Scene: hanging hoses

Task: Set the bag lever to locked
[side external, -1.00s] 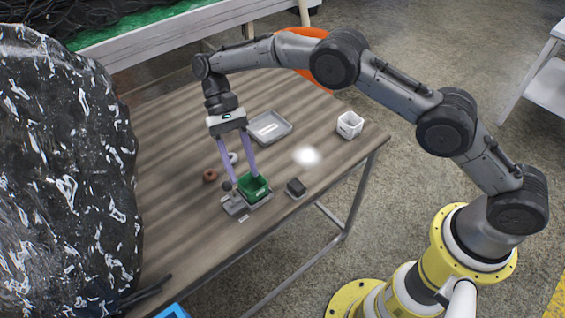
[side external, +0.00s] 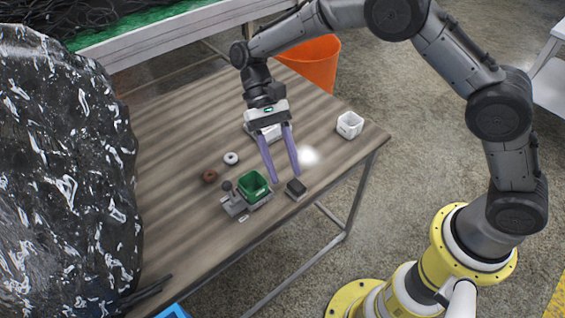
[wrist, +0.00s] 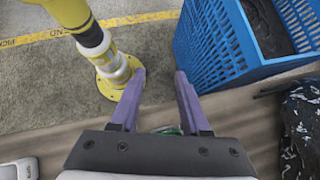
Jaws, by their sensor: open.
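A grey fixture (side external: 236,206) stands near the table's front edge in the side view. A dark round knob (side external: 226,186), apparently the lever's, stands at its left end. A green open box (side external: 253,185) sits on the fixture just right of the knob. My gripper (side external: 285,178) is open and empty, right of the green box and apart from it. Its purple fingers point down above the table. In the wrist view my gripper (wrist: 160,85) is open over floor, with a sliver of green (wrist: 169,130) between the finger bases. The fixture's markings are too small to read.
A small dark block (side external: 296,187) lies near my fingertips. A grey tray (side external: 250,130) is partly hidden behind my gripper. A white cup (side external: 349,125), a white ring (side external: 231,158) and a brown ring (side external: 209,176) are on the table. A blue crate (wrist: 225,50) shows in the wrist view.

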